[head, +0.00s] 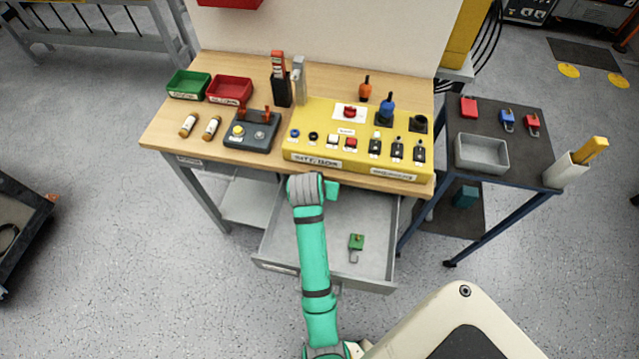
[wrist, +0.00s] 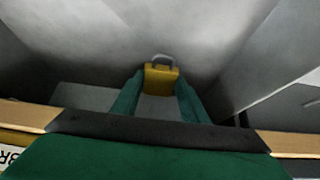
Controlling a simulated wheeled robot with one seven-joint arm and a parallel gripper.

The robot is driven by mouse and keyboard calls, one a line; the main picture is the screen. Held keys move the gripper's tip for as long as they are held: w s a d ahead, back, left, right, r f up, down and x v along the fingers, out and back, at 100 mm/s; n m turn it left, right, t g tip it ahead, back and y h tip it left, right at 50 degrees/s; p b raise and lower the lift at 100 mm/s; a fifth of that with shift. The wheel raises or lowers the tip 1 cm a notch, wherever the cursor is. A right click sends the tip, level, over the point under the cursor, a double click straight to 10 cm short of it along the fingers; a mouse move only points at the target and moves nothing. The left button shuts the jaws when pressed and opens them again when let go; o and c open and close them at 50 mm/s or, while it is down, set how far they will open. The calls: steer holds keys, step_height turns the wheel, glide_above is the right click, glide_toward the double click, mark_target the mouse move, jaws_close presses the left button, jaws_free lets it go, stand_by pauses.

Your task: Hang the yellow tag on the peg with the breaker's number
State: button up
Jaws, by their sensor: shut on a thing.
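My gripper (wrist: 160,95) is shut on a yellow block with a grey loop (wrist: 162,78), held between its two green fingertips. The block looks like a small padlock, and I cannot tell if it is the tag. Behind it are plain grey surfaces. In the head view my arm reaches to the bench's front edge, and the gripper and the held block are hidden. A flat yellow piece (head: 590,149) stands in a white holder (head: 568,172) at the right. I cannot make out numbered pegs. The breaker panel's number is not readable.
An open drawer (head: 377,270) under the bench holds a green padlock-like piece (head: 356,242). A yellow control box (head: 310,117) and a switch block (head: 253,131) stand on the bench. The dark side cart (head: 535,130) carries a grey tray (head: 481,153) and red and blue lock-like pieces.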

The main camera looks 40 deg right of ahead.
steer(key=shift+w+d+f, duration=0.4)
steer(key=shift+d+f, duration=0.05)
steer(key=shift+f, duration=0.05)
steer(key=shift+f, duration=0.2)
steer(key=o, duration=1.1)
steer(key=shift+c, duration=0.2)
steer(key=v, duration=1.1)
steer(key=shift+f, duration=0.2)
